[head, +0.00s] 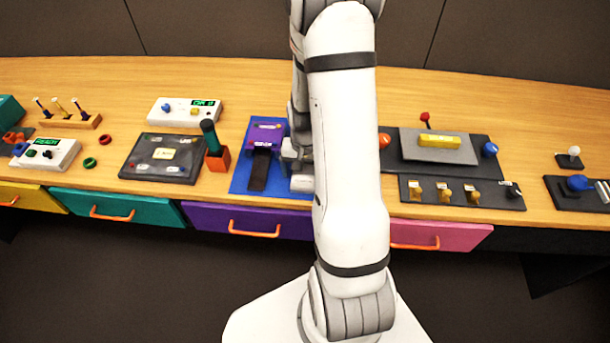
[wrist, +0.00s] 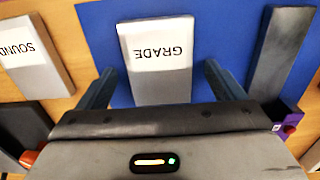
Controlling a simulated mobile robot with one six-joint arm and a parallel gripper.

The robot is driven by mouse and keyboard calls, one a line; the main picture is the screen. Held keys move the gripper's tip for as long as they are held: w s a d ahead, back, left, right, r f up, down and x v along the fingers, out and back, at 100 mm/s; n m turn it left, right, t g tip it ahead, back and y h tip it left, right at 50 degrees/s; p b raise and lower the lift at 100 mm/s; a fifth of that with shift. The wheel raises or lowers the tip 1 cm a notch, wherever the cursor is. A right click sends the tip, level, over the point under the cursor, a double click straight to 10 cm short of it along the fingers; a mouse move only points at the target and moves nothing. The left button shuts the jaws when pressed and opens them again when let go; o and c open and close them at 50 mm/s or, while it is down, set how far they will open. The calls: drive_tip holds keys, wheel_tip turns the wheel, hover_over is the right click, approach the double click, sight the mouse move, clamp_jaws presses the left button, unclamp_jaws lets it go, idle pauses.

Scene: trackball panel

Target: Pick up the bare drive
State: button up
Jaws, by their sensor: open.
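My gripper (wrist: 159,68) is open, with one finger on each side of a grey block with a white label reading GRADE (wrist: 160,88). Narrow strips of blue show between the fingers and the block. The block lies on a blue mat (wrist: 96,20). A dark, unlabelled slab (wrist: 284,50) lies to the right in the wrist view, at a purple unit (wrist: 291,122). In the head view the slab (head: 260,172) extends forward from the purple unit (head: 266,133). I cannot tell for sure which is the bare drive. My arm partly hides my gripper (head: 297,155) there.
Another block labelled SOUND (wrist: 32,55) lies on the wood at left in the wrist view. In the head view, an orange holder with a green handle (head: 215,155) stands left of the mat (head: 238,182). Panels (head: 440,147) stand right of my arm. Drawers (head: 245,220) line the front.

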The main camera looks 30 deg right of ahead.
drive_tip(key=shift+f, duration=0.15)
drive_tip(key=c, duration=1)
drive_tip(key=shift+o, duration=0.2)
